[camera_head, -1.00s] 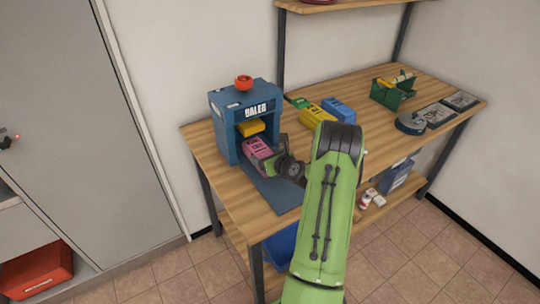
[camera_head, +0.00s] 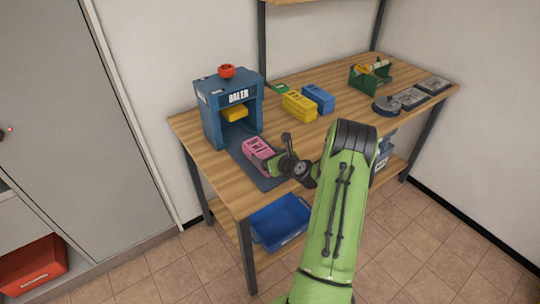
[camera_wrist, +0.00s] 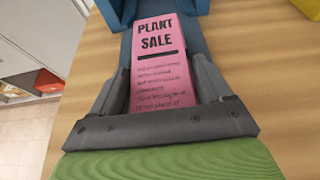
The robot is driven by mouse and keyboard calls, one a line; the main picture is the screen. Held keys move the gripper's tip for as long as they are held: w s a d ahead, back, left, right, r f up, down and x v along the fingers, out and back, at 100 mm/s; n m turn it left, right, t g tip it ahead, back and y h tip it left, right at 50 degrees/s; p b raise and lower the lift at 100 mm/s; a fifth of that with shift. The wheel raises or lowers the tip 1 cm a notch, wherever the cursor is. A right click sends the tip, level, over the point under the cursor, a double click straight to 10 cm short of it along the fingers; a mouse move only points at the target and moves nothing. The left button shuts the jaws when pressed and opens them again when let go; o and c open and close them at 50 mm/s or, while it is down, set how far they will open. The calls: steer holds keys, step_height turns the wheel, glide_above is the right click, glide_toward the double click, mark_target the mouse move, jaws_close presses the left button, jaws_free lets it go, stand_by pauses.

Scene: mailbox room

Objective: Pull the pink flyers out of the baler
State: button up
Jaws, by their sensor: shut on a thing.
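The blue baler (camera_head: 212,117) stands at the left end of the wooden workbench, with a red knob on top and a yellow block (camera_head: 235,114) inside its opening. The pink flyers (camera_head: 254,147) are a stack in front of the opening, over the baler's flat blue tray (camera_head: 238,158). In the wrist view the stack (camera_wrist: 158,50) reads "PLANT SALE". My gripper (camera_head: 266,158) is shut on the pink flyers, one finger on each long side. In the wrist view my gripper (camera_wrist: 165,85) has the stack's near end between its fingers. Whether the stack touches the tray is unclear.
Yellow (camera_head: 299,107) and blue (camera_head: 318,98) bundles lie right of the baler. A green caddy (camera_head: 369,78), a round grey object (camera_head: 386,105) and flat grey items stand further right. A blue bin (camera_head: 280,222) sits on the lower shelf. The bench's front middle is clear.

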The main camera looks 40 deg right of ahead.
steer(key=shift+w, duration=0.1)
steer(key=o, duration=1.3)
steer(key=p+v, duration=0.1)
steer(key=v, duration=1.4)
steer(key=shift+s+r, duration=0.2)
steer(key=shift+s, duration=0.15)
